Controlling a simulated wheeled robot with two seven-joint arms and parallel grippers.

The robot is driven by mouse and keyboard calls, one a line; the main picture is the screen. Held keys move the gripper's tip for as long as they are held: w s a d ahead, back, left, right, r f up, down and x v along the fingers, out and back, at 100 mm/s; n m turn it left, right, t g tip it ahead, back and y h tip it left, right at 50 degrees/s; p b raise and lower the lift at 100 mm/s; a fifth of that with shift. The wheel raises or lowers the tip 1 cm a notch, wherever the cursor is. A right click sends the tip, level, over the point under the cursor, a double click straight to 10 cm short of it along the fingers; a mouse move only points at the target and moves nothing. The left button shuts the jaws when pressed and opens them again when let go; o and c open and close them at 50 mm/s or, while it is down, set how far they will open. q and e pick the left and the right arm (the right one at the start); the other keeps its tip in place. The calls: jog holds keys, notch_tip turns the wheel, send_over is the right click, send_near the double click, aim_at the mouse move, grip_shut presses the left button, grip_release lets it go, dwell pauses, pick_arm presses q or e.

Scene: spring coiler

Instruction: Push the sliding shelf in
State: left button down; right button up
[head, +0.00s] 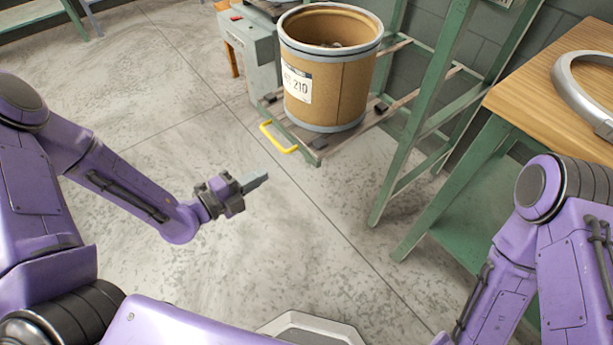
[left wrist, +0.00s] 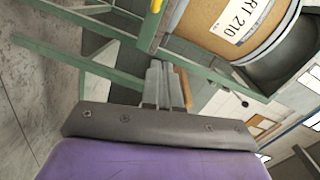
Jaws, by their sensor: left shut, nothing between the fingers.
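The sliding shelf (head: 320,142) is a low green frame with wooden slats, and it sticks out from a green rack. A yellow handle (head: 278,137) is on its front edge; part of it also shows at the top of the left wrist view (left wrist: 157,6). A brown drum (head: 331,80) with grey metal rims and a white label stands upright on the shelf. My left gripper (head: 262,180) is shut and empty, in front of the handle and apart from it. Its closed fingers also show in the left wrist view (left wrist: 159,82). My right gripper is out of view.
Green rack posts (head: 424,110) stand right of the shelf. A wooden-topped green table (head: 515,97) with a grey metal ring (head: 577,88) is at the right. The concrete floor (head: 130,250) at the left is clear.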

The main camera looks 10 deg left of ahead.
pick_arm(q)
jog(key=m+h, duration=0.1)
jog(key=m, duration=0.1)
jog(key=m+b, duration=0.1)
jog(key=b, duration=0.1)
send_near(315, 144)
jog(key=x, duration=0.6)
jog(key=shift+w+d, duration=0.15)
jog(key=shift+w, duration=0.2)
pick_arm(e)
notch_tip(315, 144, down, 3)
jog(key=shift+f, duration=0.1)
pick_arm(q)
jog(key=shift+d, duration=0.1)
jog(key=shift+f, duration=0.1)
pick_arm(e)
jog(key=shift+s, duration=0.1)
